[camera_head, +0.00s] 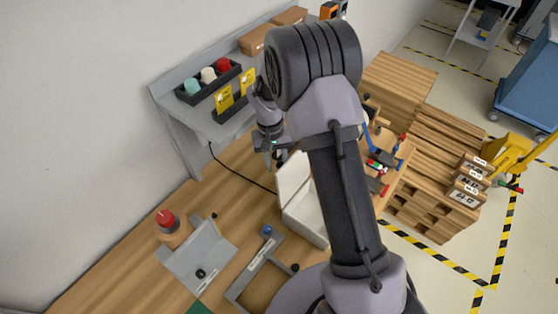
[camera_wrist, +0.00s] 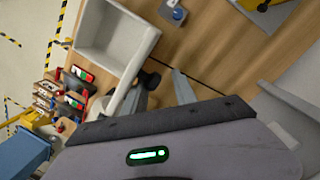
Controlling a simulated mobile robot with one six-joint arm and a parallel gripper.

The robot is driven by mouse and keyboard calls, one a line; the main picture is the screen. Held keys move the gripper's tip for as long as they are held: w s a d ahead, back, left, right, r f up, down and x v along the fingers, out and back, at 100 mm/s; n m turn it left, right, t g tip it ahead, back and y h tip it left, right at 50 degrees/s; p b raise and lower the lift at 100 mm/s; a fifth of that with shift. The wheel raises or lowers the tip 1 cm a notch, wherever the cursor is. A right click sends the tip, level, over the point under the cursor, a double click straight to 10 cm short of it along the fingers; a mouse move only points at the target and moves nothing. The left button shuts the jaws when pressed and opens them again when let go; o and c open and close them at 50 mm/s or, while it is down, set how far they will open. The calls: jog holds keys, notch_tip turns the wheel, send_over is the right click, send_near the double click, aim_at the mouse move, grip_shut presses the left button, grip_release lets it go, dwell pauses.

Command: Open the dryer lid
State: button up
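The dryer is a white box (camera_head: 309,218) on the wooden bench, partly hidden behind my arm in the head view. Its lid (camera_head: 293,178) stands raised at the far side of the box. In the wrist view the dryer (camera_wrist: 108,42) shows its hollow inside, with the lid (camera_wrist: 124,88) seen nearly edge-on. A dark knob (camera_wrist: 151,79) shows beside the lid. My gripper (camera_head: 273,158) is just beyond the raised lid; in the wrist view its fingers (camera_wrist: 162,92) are apart with nothing held between them. Whether a finger touches the lid is unclear.
A grey fixture (camera_head: 198,257) and a red-topped button (camera_head: 166,219) stand on the bench at left. Tools and wooden crates (camera_head: 425,212) are to the right. A cable crosses the bench.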

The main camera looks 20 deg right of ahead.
jog(key=shift+o, duration=1.4)
jog(key=shift+s+a+r, duration=0.1)
jog(key=shift+s+a, duration=0.05)
jog(key=shift+a, duration=0.2)
jog(key=shift+d, duration=0.25)
notch_tip(320, 180, up, 17)
jog(key=w+a+p, duration=0.1)
jog(key=w, duration=0.1)
jog(key=shift+a+r, duration=0.15)
jog(key=shift+a, duration=0.05)
